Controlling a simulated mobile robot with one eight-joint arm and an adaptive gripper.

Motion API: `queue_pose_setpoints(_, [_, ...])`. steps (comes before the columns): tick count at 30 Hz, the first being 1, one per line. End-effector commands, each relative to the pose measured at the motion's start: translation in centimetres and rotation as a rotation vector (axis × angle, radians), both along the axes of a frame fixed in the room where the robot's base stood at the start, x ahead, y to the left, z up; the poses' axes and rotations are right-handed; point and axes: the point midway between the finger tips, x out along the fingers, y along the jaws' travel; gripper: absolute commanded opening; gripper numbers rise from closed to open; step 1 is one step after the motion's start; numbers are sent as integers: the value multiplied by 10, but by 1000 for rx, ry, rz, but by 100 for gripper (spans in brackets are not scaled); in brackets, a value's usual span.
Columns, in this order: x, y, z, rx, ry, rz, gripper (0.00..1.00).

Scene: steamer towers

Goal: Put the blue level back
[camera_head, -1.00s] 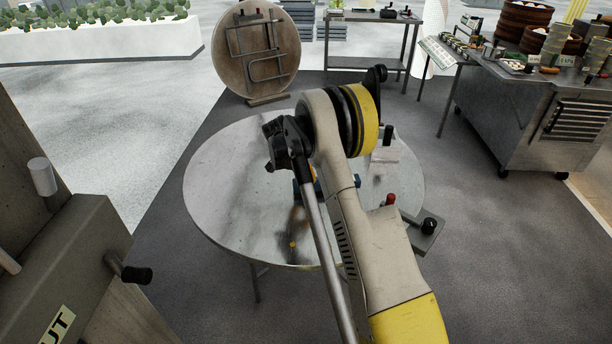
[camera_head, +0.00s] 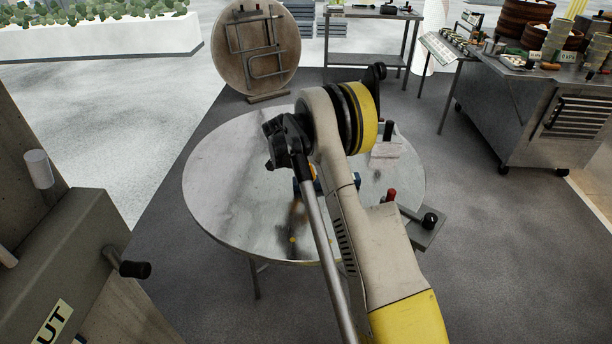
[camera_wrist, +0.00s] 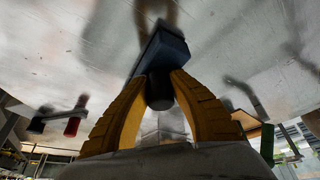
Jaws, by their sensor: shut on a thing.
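The blue level (camera_wrist: 165,50) is a dark blue block with a short dark knob (camera_wrist: 159,92) in the wrist view. My gripper (camera_wrist: 160,82) is shut on that knob with its two yellow fingers, and the block sits just beyond the fingertips. In the head view the blue level (camera_head: 297,186) shows only as a small blue patch beside my arm, low over the round metal table (camera_head: 225,185). My arm hides most of it and the fingers there. I cannot tell whether the block touches the tabletop.
A pale block with a black knob (camera_head: 387,145) stands at the table's right rear. A grey piece with a black knob (camera_head: 430,220) and a red knob (camera_head: 391,195) are at its right edge. A steel cart (camera_head: 535,115) stands at the right; a grey box (camera_head: 60,255) is near left.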

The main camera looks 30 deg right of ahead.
Motion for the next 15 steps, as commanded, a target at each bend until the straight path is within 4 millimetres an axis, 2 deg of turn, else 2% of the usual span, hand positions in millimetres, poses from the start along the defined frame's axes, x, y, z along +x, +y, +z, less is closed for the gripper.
queue_pose_setpoints(5, [0, 0, -3, 0, 0, 0, 0])
queue_pose_setpoints(6, [0, 0, -3, 0, 0, 0, 27])
queue_pose_setpoints(7, [0, 0, -3, 0, 0, 0, 31])
queue_pose_setpoints(15, [0, 0, -3, 0, 0, 0, 31])
